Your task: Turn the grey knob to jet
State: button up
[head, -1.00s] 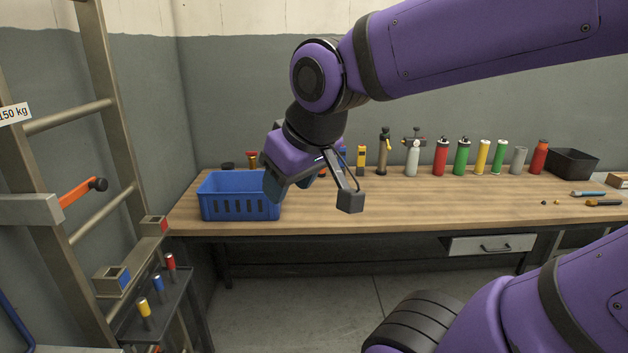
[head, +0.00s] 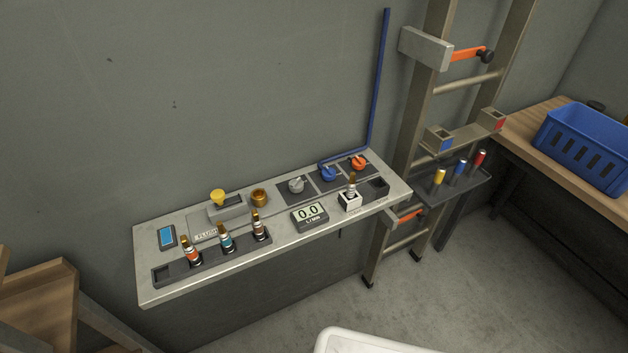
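The grey knob (head: 296,185) sits on a dark square plate on the metal wall panel (head: 290,240), left of a blue knob (head: 328,174) and an orange-red knob (head: 358,163). Its marked positions are too small to read, so I cannot tell which one it points to. My gripper is out of view, and nothing touches the knob.
A yellow knob (head: 218,197) and a brass fitting (head: 259,197) are on the panel. A ladder (head: 412,130) and blue crate (head: 585,145) are at right.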

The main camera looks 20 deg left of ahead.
aim_at(296, 186)
jog(key=u, duration=1.2)
